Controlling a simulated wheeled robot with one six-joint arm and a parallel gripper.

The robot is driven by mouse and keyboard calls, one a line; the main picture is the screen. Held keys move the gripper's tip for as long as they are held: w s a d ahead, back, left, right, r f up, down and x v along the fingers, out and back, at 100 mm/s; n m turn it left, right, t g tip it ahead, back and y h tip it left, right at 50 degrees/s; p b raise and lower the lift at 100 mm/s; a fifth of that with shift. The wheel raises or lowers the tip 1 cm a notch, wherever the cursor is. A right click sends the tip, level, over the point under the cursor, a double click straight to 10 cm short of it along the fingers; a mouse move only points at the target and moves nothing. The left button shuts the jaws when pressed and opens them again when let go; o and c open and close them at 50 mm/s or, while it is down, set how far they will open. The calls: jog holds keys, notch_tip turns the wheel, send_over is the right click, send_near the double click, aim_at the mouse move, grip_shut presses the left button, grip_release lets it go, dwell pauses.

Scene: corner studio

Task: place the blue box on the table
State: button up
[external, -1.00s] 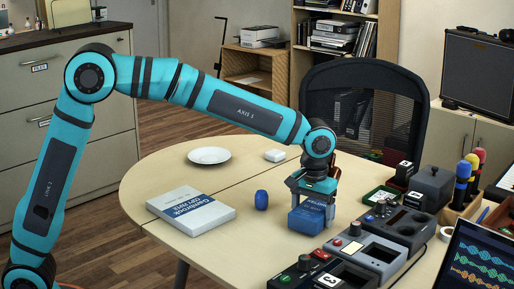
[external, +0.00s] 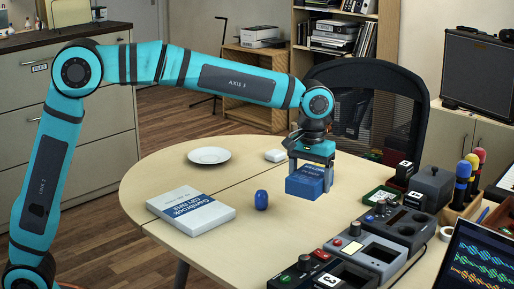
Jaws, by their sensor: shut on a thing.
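The blue box (external: 304,186) is held in my gripper (external: 311,168), which points down with its fingers on either side of the box. The box has pale print on its top. It appears to be a little above the round pale wooden table (external: 160,178), over its right half; the exact gap under it is hard to tell.
A white book (external: 191,210) lies left of the box, with a small blue barrel-shaped object (external: 261,200) between them. Dark control boxes (external: 368,248) line the right edge. Bare tabletop lies around the plate.

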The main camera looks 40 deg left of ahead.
jog(key=w+a+n, duration=0.2)
jog(key=a, duration=1.1)
jog(key=n, duration=0.5)
send_over(175, 180)
jog(key=shift+d+f, duration=0.15)
jog(key=shift+f, duration=4.75)
jog(key=shift+s+f, duration=0.1)
jog(key=shift+f, duration=0.05)
jog(key=o, duration=1.3)
notch_tip(175, 180, up, 12)
jog(key=shift+r, duration=0.2)
